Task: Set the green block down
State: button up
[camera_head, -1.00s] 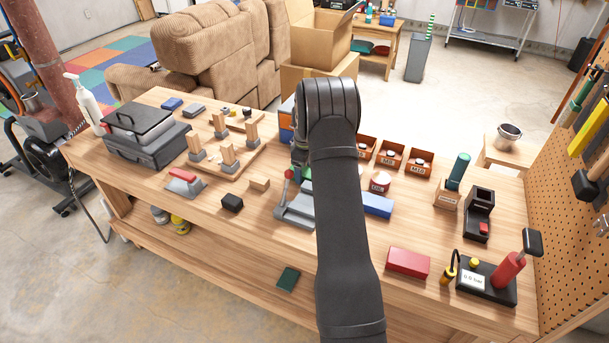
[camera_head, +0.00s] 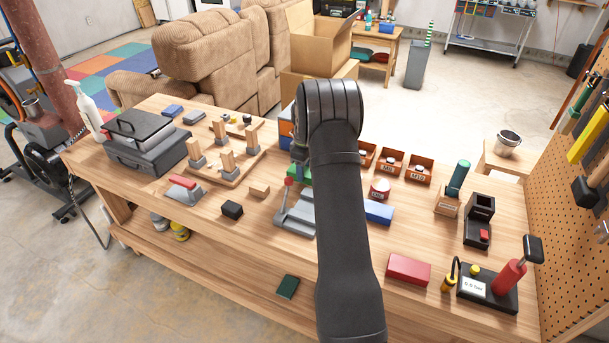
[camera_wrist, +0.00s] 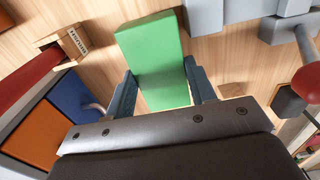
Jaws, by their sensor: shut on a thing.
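The green block (camera_wrist: 150,55) is between the two fingers of my gripper (camera_wrist: 160,82) in the wrist view, and the gripper is shut on it. The block's far end reaches past the fingertips, over the wood bench top. In the head view a bit of the green block (camera_head: 301,174) shows left of my arm, above the grey clamp fixture (camera_head: 294,211). I cannot tell whether the block touches the bench.
The grey fixture with a red-knobbed lever (camera_wrist: 307,78) is close on the right in the wrist view. Orange and blue drawers (camera_wrist: 32,132) are at left. A small wooden block (camera_head: 259,190), a black block (camera_head: 232,209) and a blue block (camera_head: 378,212) lie nearby. Bench space (camera_head: 345,95) behind is partly hidden.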

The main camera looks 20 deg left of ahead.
jog(key=d+r, duration=0.8)
jog(key=d, duration=0.3)
jog(key=s+d+r, duration=0.2)
jog(key=s+d, duration=0.5)
jog(key=s, duration=0.4)
send_near(304, 209)
jog(key=shift+w+d+f, duration=0.25)
jog(key=shift+w+d, duration=0.05)
jog(key=shift+d, duration=0.2)
jog(key=shift+w+d+f, duration=0.25)
jog(key=shift+w+d, duration=0.05)
jog(key=shift+d, duration=0.15)
jog(key=shift+a+f, duration=0.1)
jog(key=shift+f, duration=1.95)
